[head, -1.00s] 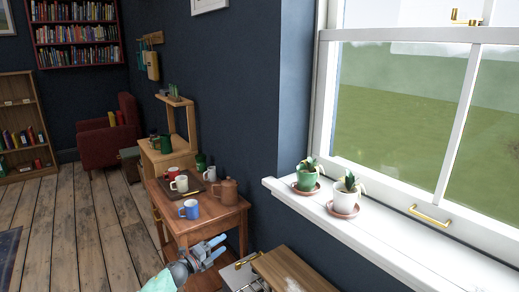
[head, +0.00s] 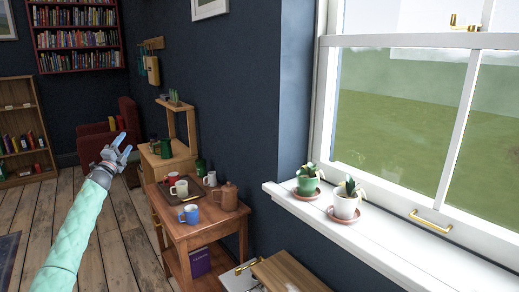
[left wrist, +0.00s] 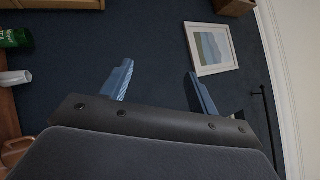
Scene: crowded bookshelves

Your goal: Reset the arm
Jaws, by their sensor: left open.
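My left gripper (head: 122,147) is raised on its mint-green sleeved arm (head: 75,232) at the left of the head view. It appears in front of the floor and the red armchair, to the left of the small wooden table. In the left wrist view its two blue fingers (left wrist: 158,85) stand wide apart with nothing between them. My right gripper is not in either view.
The wooden table (head: 205,227) holds a blue mug (head: 189,214), a cream mug (head: 180,188), a brown pot (head: 225,196) and a tray. Two potted plants (head: 308,180) stand on the white windowsill (head: 400,235). Bare floor (head: 112,240) lies left of the table.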

